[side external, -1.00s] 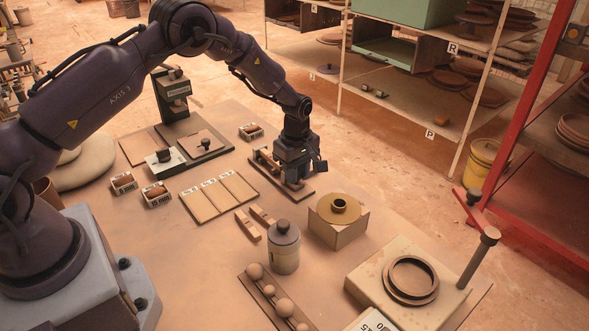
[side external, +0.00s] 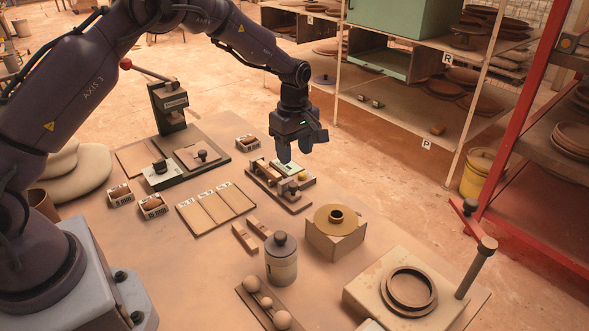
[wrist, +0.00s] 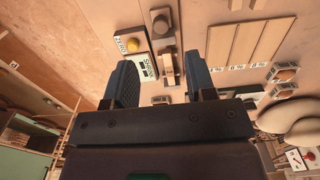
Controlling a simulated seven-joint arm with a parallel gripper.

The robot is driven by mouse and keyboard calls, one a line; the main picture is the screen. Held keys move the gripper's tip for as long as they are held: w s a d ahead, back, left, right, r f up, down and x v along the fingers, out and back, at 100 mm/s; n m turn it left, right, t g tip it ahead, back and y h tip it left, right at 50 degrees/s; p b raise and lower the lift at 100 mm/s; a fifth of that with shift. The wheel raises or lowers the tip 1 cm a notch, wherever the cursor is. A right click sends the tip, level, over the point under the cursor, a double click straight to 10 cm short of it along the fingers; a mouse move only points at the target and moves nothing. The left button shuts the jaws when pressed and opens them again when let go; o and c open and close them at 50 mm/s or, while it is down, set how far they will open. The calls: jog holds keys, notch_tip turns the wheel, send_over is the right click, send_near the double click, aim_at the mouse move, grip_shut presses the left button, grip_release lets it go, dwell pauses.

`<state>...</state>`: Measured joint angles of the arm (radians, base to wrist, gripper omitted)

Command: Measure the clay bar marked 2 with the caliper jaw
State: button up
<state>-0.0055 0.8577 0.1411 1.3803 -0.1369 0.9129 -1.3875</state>
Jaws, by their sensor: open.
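The caliper jaw (side external: 281,187) is a small wooden fixture with dark posts on the table, beside a pale readout box with a yellow button. In the wrist view the fixture (wrist: 163,30) lies ahead between my fingers. A tan bar-like piece (wrist: 166,68) sits at the fixture; I cannot read its mark clearly.
The three-lane tray (side external: 216,208) lies left of the caliper. A lidded jar (side external: 281,262), a block with a brass-coloured ring (side external: 335,236) and a small box of brown pieces (side external: 247,143) surround it. A lever press (side external: 170,105) stands behind left.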

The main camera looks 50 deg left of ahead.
jog(key=shift+r, duration=1.7)
jog(key=s+d+r+m+t, duration=0.1)
jog(key=s+r+m+t, duration=0.1)
jog(key=s+r+m, duration=0.4)
jog(key=s+d+r+m+t, duration=0.1)
jog(key=s+r+m, duration=0.5)
jog(key=s, duration=0.8)
jog(key=s+d+r+m+t, duration=0.2)
jog(key=s+r+m, duration=0.4)
jog(key=s, duration=0.4)
jog(key=shift+d+r+t, duration=0.2)
jog(key=shift+d+t, duration=0.1)
jog(key=shift+d, duration=0.05)
